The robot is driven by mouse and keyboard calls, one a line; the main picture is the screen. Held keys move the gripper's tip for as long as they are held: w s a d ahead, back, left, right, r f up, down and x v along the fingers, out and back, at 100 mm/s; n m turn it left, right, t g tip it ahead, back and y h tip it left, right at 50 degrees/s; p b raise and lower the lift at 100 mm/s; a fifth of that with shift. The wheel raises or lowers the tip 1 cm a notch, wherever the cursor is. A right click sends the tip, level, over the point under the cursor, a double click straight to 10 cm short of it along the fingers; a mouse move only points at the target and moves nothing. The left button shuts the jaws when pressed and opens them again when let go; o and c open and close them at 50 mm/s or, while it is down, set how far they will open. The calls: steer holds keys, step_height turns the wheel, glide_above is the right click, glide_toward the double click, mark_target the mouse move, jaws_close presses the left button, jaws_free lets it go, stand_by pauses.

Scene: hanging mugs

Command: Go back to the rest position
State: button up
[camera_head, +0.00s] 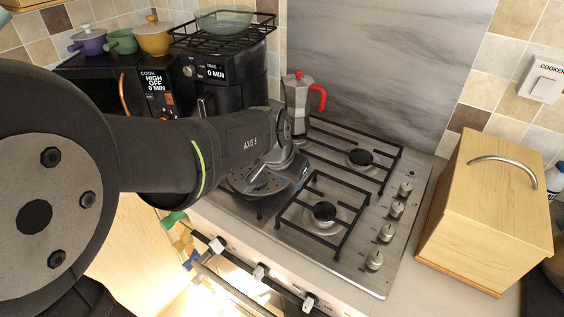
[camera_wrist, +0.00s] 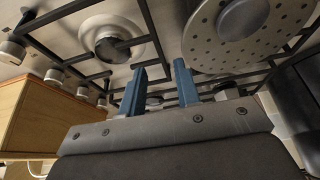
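My gripper (camera_wrist: 160,86) shows in the wrist view with its two blue fingers apart and nothing between them. It is over the steel gas hob (camera_head: 408,213). In the head view my arm reaches in from the left and ends above the hob's left side; the fingers cannot be made out clearly there. A round perforated metal plate (camera_wrist: 222,52) lies on the hob beside the fingers in the wrist view, and is partly hidden by my wrist in the head view. No mug can be clearly made out.
A grey moka pot with a red handle (camera_head: 297,97) stands at the hob's back, close behind my wrist. A wooden bread box (camera_head: 490,205) is on the right. A black air fryer (camera_head: 235,93) and colored pots (camera_head: 155,40) stand behind my arm. Small colored items (camera_head: 174,219) are low in front.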

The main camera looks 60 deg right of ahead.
mark_target(298, 193)
steer(key=v, duration=0.7)
steer(key=shift+a+r, duration=0.2)
steer(key=shift+r, duration=0.15)
steer(key=shift+f, duration=0.1)
steer(key=x, duration=1.7)
steer(key=shift+s+d, duration=0.2)
steer(key=shift+d, duration=0.15)
